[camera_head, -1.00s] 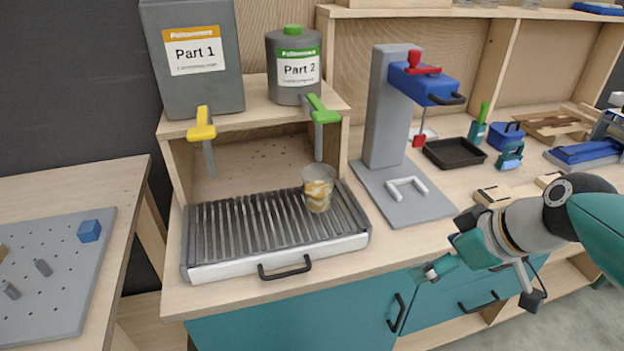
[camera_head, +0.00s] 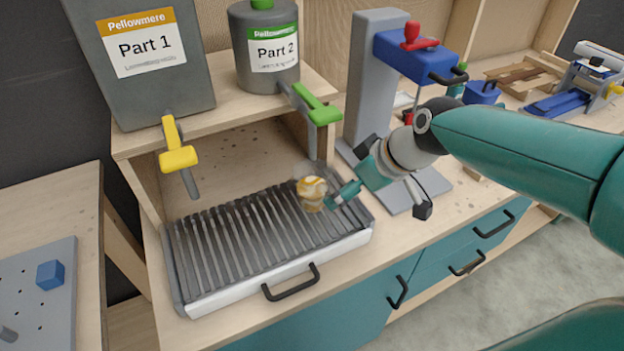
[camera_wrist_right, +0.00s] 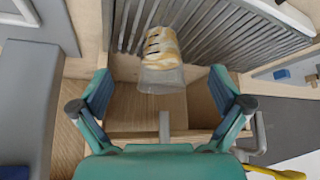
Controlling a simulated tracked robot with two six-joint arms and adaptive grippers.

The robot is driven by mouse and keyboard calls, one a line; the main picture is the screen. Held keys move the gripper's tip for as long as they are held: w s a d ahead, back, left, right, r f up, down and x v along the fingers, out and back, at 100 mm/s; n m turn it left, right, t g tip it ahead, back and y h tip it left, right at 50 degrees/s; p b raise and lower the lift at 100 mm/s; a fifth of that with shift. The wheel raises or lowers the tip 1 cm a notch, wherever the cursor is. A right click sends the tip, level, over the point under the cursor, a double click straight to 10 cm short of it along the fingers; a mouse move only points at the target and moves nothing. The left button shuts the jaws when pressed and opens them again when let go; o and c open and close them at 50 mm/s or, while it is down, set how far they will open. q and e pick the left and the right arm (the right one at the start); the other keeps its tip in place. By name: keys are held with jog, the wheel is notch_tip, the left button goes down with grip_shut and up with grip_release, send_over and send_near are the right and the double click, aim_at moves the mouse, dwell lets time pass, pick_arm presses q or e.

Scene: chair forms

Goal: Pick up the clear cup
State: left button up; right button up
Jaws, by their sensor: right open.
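The clear cup (camera_head: 311,194), with amber and whitish contents, stands on the slatted grate (camera_head: 205,262) near its right end, below the green tap (camera_head: 318,108). My right gripper (camera_head: 345,194) is just to the right of the cup, pointing at it. In the right wrist view the cup (camera_wrist_right: 163,62) lies ahead, centred between the spread fingers of my right gripper (camera_wrist_right: 162,90). The fingers are open and do not appear closed on the cup. My left gripper is not in view.
A grey Part 1 container (camera_head: 150,60) and a Part 2 canister (camera_head: 264,50) stand on the shelf above. A yellow tap (camera_head: 176,150) hangs at left. A grey and blue press (camera_head: 375,85) stands behind my right arm.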

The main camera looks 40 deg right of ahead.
aim_at(326, 180)
jog(key=w, duration=0.1)
jog(key=w+p, duration=0.1)
jog(key=w, duration=0.3)
jog(key=shift+w+a+f+p, duration=0.15)
jog(key=shift+a+p, duration=0.1)
jog(key=shift+p, duration=0.05)
jog(key=x, duration=0.4)
jog(key=shift+w+f, duration=0.1)
jog(key=shift+f, duration=0.25)
jog(key=c, duration=1)
